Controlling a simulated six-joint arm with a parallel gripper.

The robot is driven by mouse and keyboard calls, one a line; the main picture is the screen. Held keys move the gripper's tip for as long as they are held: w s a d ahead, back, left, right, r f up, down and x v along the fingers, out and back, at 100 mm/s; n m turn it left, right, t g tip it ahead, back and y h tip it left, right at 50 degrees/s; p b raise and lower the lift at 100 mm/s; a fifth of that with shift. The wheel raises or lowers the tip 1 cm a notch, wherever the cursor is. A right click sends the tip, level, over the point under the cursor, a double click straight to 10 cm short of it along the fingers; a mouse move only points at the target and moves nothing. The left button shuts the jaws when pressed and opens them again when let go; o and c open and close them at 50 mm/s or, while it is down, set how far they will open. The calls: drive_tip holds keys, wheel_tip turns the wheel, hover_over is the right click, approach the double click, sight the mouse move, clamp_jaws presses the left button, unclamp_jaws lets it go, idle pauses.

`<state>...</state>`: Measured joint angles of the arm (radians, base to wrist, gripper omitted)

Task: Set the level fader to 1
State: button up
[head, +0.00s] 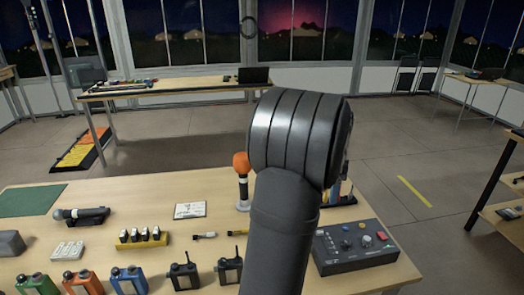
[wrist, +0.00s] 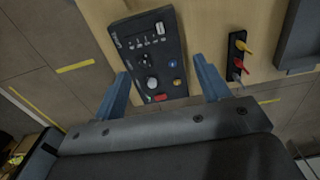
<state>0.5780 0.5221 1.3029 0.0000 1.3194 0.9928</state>
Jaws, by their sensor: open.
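A dark control box (head: 362,252) sits on the right part of the near table. In the head view its top shows a red button, a blue button and small knobs. In the head view my arm hides the gripper.
A microphone with an orange top (head: 241,166) stands left of my arm. The wrist view shows a dark strip with red and yellow plugs (wrist: 238,58) right of the box.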

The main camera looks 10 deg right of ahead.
drive_tip(key=shift+f, duration=0.1)
drive_tip(key=c, duration=0.4)
wheel_tip(320, 180, down, 17)
drive_tip(key=shift+c, duration=1.4)
drive_tip(key=shift+c, duration=0.4)
clamp_jaws()
